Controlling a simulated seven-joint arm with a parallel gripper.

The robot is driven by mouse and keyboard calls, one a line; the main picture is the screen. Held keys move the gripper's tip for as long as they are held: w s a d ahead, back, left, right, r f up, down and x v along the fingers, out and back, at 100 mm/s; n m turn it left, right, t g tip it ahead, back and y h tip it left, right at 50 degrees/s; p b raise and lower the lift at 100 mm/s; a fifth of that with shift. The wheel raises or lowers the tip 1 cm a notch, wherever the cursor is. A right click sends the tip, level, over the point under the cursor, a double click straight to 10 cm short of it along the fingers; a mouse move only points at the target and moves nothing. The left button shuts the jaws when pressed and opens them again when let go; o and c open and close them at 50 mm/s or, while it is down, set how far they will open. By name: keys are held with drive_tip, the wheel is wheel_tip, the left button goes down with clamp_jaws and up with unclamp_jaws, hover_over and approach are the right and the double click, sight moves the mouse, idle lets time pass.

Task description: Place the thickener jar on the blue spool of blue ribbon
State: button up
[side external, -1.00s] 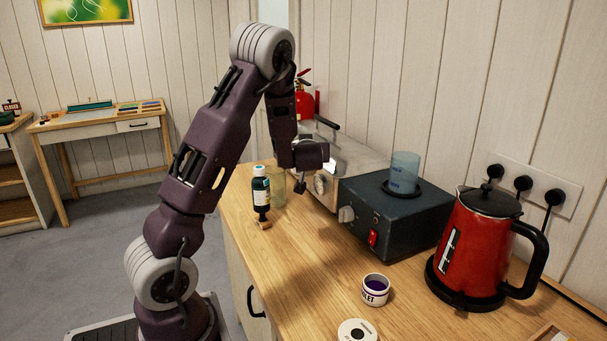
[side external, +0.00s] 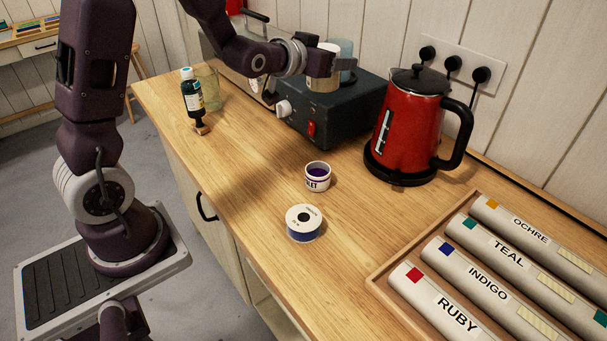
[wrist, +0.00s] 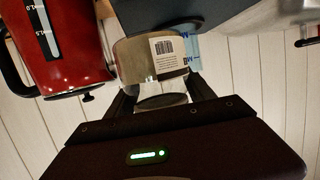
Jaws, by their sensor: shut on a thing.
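My gripper (side external: 333,66) is shut on a jar with a tan body and a pale lid (side external: 322,78), held up in front of the dark box with the red switch. I take it for the thickener jar, but its name is not legible. In the wrist view the jar (wrist: 136,62) sits between my fingers and shows a white barcode label. The blue spool of ribbon (side external: 304,223) lies flat on the wooden counter, white face up with a dark centre hole, its top bare. My gripper is well behind and above it.
A small white pot with purple contents (side external: 317,177) stands just behind the spool. A red kettle (side external: 403,125) stands to the right. A tray of labelled rolls (side external: 380,275) lies front right. A dark bottle (side external: 192,95) stands at the left. Counter left of the spool is clear.

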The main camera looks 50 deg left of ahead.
drive_tip(key=s+d+m+g+h, duration=0.1)
drive_tip(key=s+d+m+h, duration=0.2)
drive_tip(key=d, duration=0.6)
drive_tip(key=s+d+f+m+g+h, duration=0.1)
drive_tip(key=s+d+m+g+h, duration=0.1)
drive_tip(key=s+d+m+h, duration=0.2)
drive_tip(key=d+m+h, duration=0.3)
drive_tip(key=d+h, duration=0.2)
drive_tip(key=shift+f+m+h, duration=0.3)
drive_tip(key=s+m+g+h, duration=0.1)
drive_tip(key=s, duration=0.1)
drive_tip(key=s+d+m+g+h, duration=0.1)
drive_tip(key=s+m+g, duration=0.1)
drive_tip(key=s, duration=0.1)
drive_tip(key=s+d+f+m+g+h, duration=0.1)
drive_tip(key=s, duration=0.1)
drive_tip(key=shift+s+d+f+g, duration=0.1)
drive_tip(key=shift+s+d+g, duration=0.1)
drive_tip(key=shift+g, duration=0.1)
drive_tip(key=m+g+h, duration=0.2)
drive_tip(key=m+g, duration=0.2)
hover_over(316, 225)
wheel_tip(316, 225, down, 11)
drive_tip(key=shift+r, duration=0.1)
